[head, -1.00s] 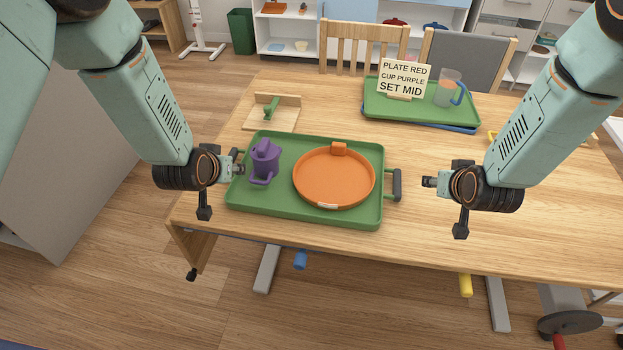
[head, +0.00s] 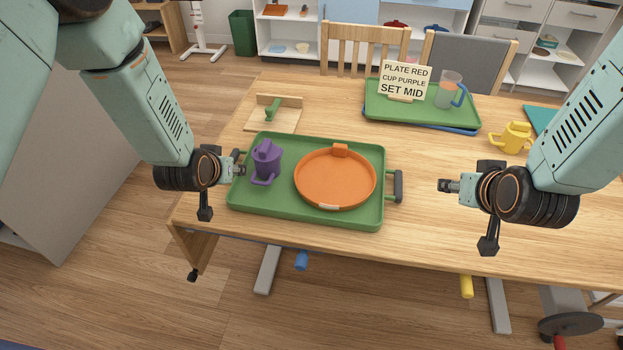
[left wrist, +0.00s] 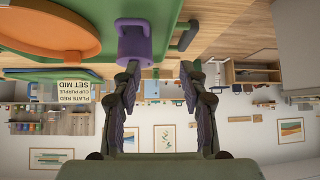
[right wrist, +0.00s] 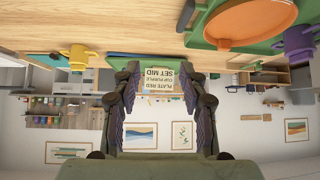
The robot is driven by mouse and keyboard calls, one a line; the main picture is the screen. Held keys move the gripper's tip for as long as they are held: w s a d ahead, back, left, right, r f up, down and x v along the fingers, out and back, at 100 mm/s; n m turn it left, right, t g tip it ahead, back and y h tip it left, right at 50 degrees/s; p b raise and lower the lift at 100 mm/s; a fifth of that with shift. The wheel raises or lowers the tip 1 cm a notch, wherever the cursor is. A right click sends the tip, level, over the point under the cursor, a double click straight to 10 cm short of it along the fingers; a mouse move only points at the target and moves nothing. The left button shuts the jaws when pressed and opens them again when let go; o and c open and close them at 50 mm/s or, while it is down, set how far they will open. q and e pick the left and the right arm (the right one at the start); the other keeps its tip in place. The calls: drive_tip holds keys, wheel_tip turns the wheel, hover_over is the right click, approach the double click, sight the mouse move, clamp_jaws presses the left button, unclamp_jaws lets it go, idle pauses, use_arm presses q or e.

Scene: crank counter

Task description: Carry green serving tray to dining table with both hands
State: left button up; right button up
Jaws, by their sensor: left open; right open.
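The green serving tray (head: 260,209) lies flat on the wooden table (head: 450,240), near its front left. An orange plate (head: 335,179) and a purple cup (head: 267,162) sit on it. A dark-gripped handle (head: 398,186) shows on its right side; the left handle is mostly hidden by my left gripper (head: 238,169). That gripper is open at the tray's left edge; its wrist view shows its spread fingers (left wrist: 160,90). My right gripper (head: 447,186) is open and empty, apart from the right handle; its spread fingers (right wrist: 160,90) show in the right wrist view.
A second green tray (head: 385,106) with a blue-handled cup (head: 447,90) and a sign (head: 404,80) stands at the back. A yellow cup (head: 513,138) is at right. A wooden stand (head: 285,112) is behind the near tray. Chairs (head: 345,45) line the far side.

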drive_tip(key=shift+v, duration=0.95)
use_arm(q)
drive_tip(key=shift+w, duration=0.1)
drive_tip(key=s+f+g+b, duration=0.2)
drive_tip(key=s+f, duration=0.4)
drive_tip(key=s, duration=0.7)
drive_tip(key=s+f+g+b, duration=0.3)
drive_tip(key=s+f, duration=0.4)
drive_tip(key=s, duration=0.6)
drive_tip(key=s+d+f+g+b, duration=0.1)
drive_tip(key=s+f+g+b, duration=0.2)
drive_tip(key=s, duration=1)
wheel_tip(320, 180, down, 4)
drive_tip(key=shift+r+g, duration=0.2)
drive_tip(key=shift+g, duration=0.3)
use_arm(e)
drive_tip(key=s+f+g, duration=0.9)
drive_tip(key=s+f, duration=1.9)
drive_tip(key=s, duration=0.2)
drive_tip(key=shift+a, duration=0.45)
drive_tip(key=shift+s, duration=0.2)
